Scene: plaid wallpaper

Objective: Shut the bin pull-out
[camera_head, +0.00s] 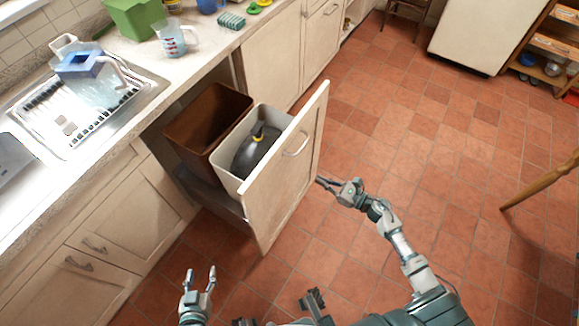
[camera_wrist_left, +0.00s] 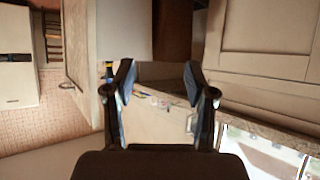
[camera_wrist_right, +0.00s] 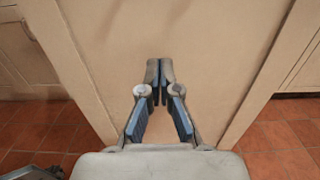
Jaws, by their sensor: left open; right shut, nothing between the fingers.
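The bin pull-out stands open from the counter in the head view. Its cream front panel (camera_head: 287,172) has a curved metal handle (camera_head: 296,146). Behind the panel are a white bin (camera_head: 225,180) with a dark object with a yellow top (camera_head: 257,148) in it, and a brown bin (camera_head: 207,121). My right gripper (camera_head: 320,181) is shut and empty, close to the outer face of the panel. The panel fills much of the right wrist view, behind the right gripper (camera_wrist_right: 159,65); contact cannot be told. My left gripper (camera_head: 202,270) is open and empty, low in front of the lower cabinets.
Closed cabinet doors (camera_head: 131,212) are left of the pull-out. A wooden chair leg (camera_head: 540,181) stands at right. The tiled floor (camera_head: 400,130) is mostly clear.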

